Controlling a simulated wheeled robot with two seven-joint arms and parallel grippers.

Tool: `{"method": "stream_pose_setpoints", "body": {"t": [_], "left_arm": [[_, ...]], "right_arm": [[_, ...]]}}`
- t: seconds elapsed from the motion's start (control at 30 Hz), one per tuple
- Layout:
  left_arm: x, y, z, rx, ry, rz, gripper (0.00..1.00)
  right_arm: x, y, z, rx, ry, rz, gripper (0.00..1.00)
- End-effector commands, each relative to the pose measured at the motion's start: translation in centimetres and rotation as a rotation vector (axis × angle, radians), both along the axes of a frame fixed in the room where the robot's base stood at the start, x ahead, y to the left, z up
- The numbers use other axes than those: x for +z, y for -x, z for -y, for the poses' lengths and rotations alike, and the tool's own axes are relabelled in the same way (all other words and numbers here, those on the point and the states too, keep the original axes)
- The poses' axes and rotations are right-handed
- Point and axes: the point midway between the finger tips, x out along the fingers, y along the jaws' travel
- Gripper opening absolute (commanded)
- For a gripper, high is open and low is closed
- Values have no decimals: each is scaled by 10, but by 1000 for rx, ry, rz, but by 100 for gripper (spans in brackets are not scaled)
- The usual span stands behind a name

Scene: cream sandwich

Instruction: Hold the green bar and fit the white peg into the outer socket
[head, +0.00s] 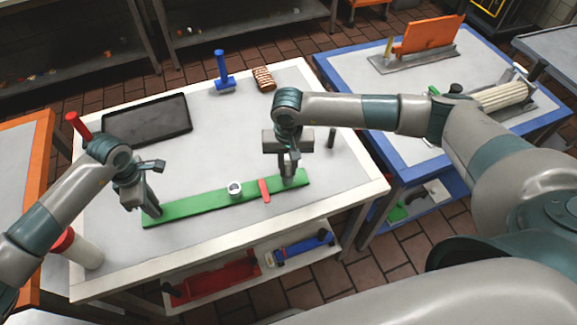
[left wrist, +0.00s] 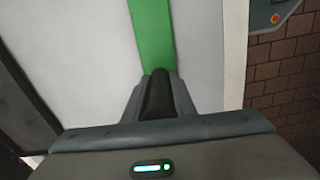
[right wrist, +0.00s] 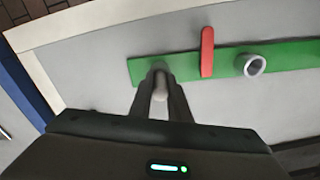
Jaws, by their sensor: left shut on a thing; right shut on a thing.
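The green bar (head: 195,203) lies flat along the front of the white table. My left gripper (head: 149,209) is shut on its left end; the left wrist view shows the bar (left wrist: 153,35) running away from the fingers (left wrist: 157,80). My right gripper (head: 289,177) is over the bar's other end, shut on the white peg (right wrist: 160,88). The peg's far end is at the bar (right wrist: 290,55); I cannot tell whether it is in a socket. The outer socket is hidden by the peg and fingers. A white ring (right wrist: 251,65) sits further along the bar.
A red strip (head: 264,190) crosses the bar between the ring and my right gripper. A black tray (head: 147,119), a blue-handled tool (head: 223,72) and a striped brown block (head: 264,78) are at the back. A small dark cylinder (head: 332,138) stands right of my right gripper. The table's middle is clear.

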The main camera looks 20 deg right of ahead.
Motion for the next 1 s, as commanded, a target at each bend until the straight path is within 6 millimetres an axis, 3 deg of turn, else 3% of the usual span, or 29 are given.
{"method": "stream_pose_setpoints", "body": {"t": [0.03, 0.27, 0.3, 0.37, 0.73, 1.0], "left_arm": [[1, -1, 2, -4, 5, 4, 0], [1, -2, 2, -4, 8, 6, 0], [2, -3, 2, -4, 8, 7, 0], [2, -3, 3, -4, 9, 7, 0], [2, -4, 3, -2, 10, 12, 0], [2, -3, 2, -1, 8, 8, 0]], "right_arm": [[-13, 5, 1, -4, 5, -11, 0], [-18, 6, 1, -5, 6, -11, 0], [-18, 6, 1, -5, 5, -12, 21], [-19, 6, 1, -5, 5, -12, 34], [-8, 6, 0, -2, 4, -11, 35], [36, 4, 0, 0, 3, -6, 35]]}}
